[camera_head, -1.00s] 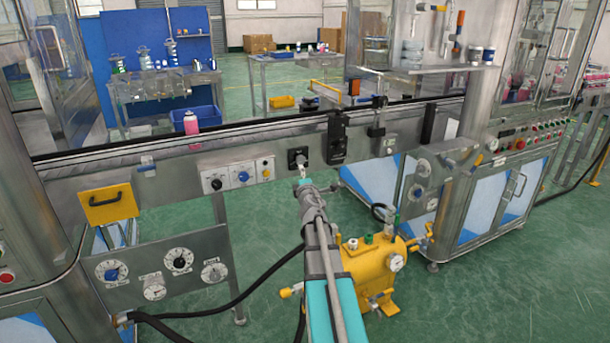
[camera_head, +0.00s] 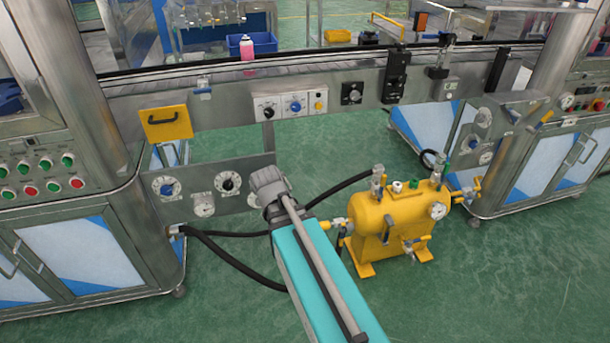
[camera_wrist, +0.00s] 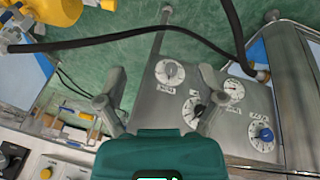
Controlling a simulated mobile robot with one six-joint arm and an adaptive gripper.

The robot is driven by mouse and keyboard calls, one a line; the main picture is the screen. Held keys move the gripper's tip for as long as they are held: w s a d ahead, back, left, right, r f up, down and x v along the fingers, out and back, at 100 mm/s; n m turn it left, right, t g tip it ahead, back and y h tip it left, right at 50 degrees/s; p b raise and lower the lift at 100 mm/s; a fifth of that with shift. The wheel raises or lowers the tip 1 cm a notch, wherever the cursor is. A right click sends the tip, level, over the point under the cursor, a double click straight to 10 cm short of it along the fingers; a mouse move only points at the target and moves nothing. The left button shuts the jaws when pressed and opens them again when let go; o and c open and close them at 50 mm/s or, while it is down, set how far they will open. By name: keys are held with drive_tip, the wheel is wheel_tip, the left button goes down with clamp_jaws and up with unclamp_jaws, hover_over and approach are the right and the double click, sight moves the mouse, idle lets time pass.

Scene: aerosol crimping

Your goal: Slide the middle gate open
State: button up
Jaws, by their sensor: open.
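My gripper (camera_wrist: 162,73) is open and empty in the wrist view, its two fingers spread in front of the grey dial panel (camera_wrist: 155,98). In the head view my arm reaches toward the same panel (camera_head: 245,162), and its fingers are hidden. Several fittings sit along the conveyor rail: a small blue-and-metal fitting (camera_head: 203,88) at left, a tall black unit (camera_head: 395,75) right of centre, and a metal bracket with a black top (camera_head: 438,62) beside it. I cannot tell which is the middle gate. My gripper touches none of them.
A yellow tank (camera_head: 395,225) with valves and black hoses stands on the green floor right of my arm. A yellow plate with a handle (camera_head: 166,122) hangs below the rail at left. A pink can (camera_head: 247,48) stands on the conveyor.

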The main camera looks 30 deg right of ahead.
drive_tip(key=s+a+f+g+y, duration=0.1)
drive_tip(key=s+a+g+y, duration=0.1)
drive_tip(key=s+a, duration=0.4)
drive_tip(key=a, duration=0.3)
drive_tip(key=shift+s+g+y, duration=0.3)
drive_tip(key=shift+g, duration=0.1)
drive_tip(key=shift+d, duration=0.1)
